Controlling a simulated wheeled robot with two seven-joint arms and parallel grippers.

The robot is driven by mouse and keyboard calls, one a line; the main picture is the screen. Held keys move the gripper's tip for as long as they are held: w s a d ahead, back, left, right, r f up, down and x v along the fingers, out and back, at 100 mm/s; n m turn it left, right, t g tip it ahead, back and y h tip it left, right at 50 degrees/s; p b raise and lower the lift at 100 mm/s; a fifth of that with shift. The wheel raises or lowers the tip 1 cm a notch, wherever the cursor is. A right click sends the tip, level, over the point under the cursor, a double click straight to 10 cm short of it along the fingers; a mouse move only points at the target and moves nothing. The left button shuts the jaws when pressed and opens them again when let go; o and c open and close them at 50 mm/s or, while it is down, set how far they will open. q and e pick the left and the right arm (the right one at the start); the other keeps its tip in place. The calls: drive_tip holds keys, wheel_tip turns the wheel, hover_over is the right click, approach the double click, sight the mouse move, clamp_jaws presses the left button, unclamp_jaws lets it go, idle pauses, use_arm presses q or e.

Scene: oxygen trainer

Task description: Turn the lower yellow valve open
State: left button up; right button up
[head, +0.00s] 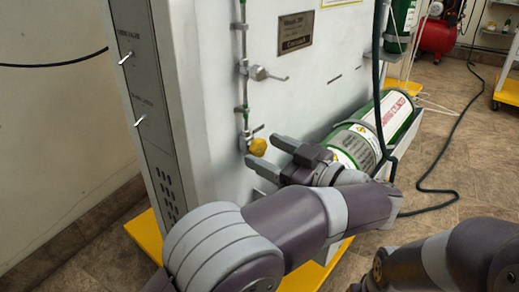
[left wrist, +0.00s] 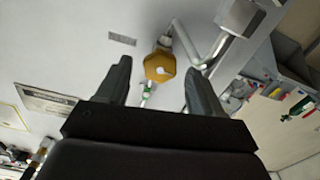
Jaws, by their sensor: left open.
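The lower yellow valve (head: 257,147) is a small yellow knob low on the pipe on the grey panel. In the left wrist view the yellow valve (left wrist: 160,66) shows beyond and between my open fingers, with clear space around it. My left gripper (head: 268,157) is open and empty, with its fingers pointing at the panel just right of and below the valve. It also shows in the left wrist view (left wrist: 158,85). Contact between fingers and valve does not show. My right arm shows at the lower right of the head view, but its gripper is out of view.
A grey valve handle (head: 262,73) sits higher on the pipe (head: 245,100). A yellow base (head: 146,236) juts out under the cabinet.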

use_arm(q)
drive_tip(key=c, duration=1.1)
drive_tip(key=shift+o, duration=0.2)
drive_tip(key=shift+r+n+p, duration=0.2)
drive_tip(key=shift+n+p, duration=0.3)
drive_tip(key=shift+n, duration=0.4)
drive_tip(key=n, duration=0.2)
drive_tip(key=shift+f+n, duration=0.15)
drive_tip(key=shift+n, duration=0.15)
drive_tip(key=o, duration=1.1)
drive_tip(key=shift+c, duration=0.2)
